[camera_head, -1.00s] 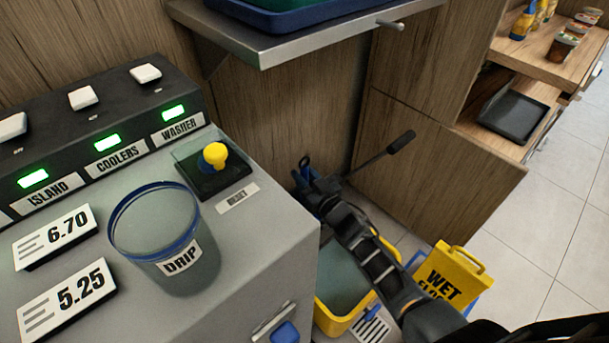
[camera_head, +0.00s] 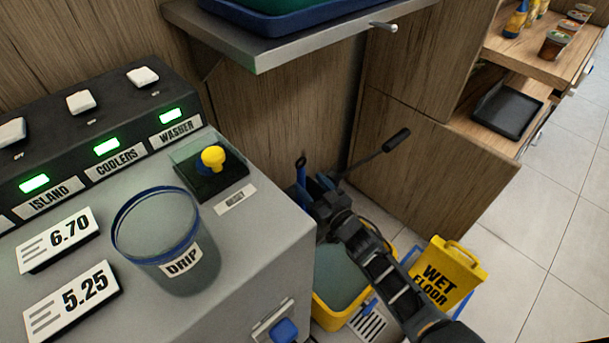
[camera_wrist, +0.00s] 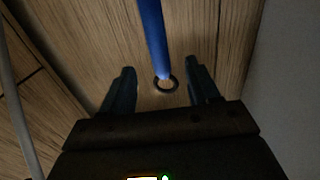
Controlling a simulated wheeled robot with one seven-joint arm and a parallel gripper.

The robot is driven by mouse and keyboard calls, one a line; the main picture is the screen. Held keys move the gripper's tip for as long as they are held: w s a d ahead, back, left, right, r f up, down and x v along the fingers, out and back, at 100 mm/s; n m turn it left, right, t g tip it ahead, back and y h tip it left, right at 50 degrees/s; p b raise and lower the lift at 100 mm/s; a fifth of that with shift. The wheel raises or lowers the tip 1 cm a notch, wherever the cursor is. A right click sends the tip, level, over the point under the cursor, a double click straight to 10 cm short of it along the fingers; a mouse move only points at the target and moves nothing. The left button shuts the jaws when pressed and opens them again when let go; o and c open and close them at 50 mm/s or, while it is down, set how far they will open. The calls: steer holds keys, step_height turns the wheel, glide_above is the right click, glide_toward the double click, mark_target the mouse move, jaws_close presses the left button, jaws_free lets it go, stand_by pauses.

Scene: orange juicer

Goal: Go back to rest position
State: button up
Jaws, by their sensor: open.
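My gripper (camera_head: 313,187) is in the head view, low between the grey counter's right side and the wooden cabinet, above the yellow mop bucket (camera_head: 330,310). In the wrist view my gripper (camera_wrist: 159,82) has its two dark fingers spread apart. A blue rod (camera_wrist: 153,35) with a ring at its lower end shows between the fingertips in that view. I see no grip on it, and cannot tell how far it is from the fingers.
A grey console (camera_head: 270,235) with a drip cup (camera_head: 165,235) stands at left. A metal shelf (camera_head: 330,35) juts out above. A dark lever (camera_head: 375,156) rises beside my gripper. A yellow wet floor sign (camera_head: 445,275) stands right of my arm. Tiled floor is clear at far right.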

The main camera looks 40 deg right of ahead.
steer(key=shift+s+a, duration=0.25)
steer(key=shift+s, duration=0.85)
steer(key=shift+s, duration=0.1)
steer(key=s+a+r+n+g+y+p, duration=0.1)
steer(key=s+a+r+p, duration=0.5)
steer(key=s+r, duration=0.65)
steer(key=s+a+r+g+y+p, duration=0.1)
steer(key=s+a+r+p, duration=0.2)
steer(key=s+a+r, duration=0.95)
steer(key=s+d+r+g+p, duration=0.1)
steer(key=s+d+r+p, duration=0.1)
steer(key=s+r, duration=0.8)
steer(key=shift+d+r+n+y+p, duration=0.25)
steer(key=shift+r+n+y+p, duration=0.15)
steer(key=shift+r+p, duration=0.1)
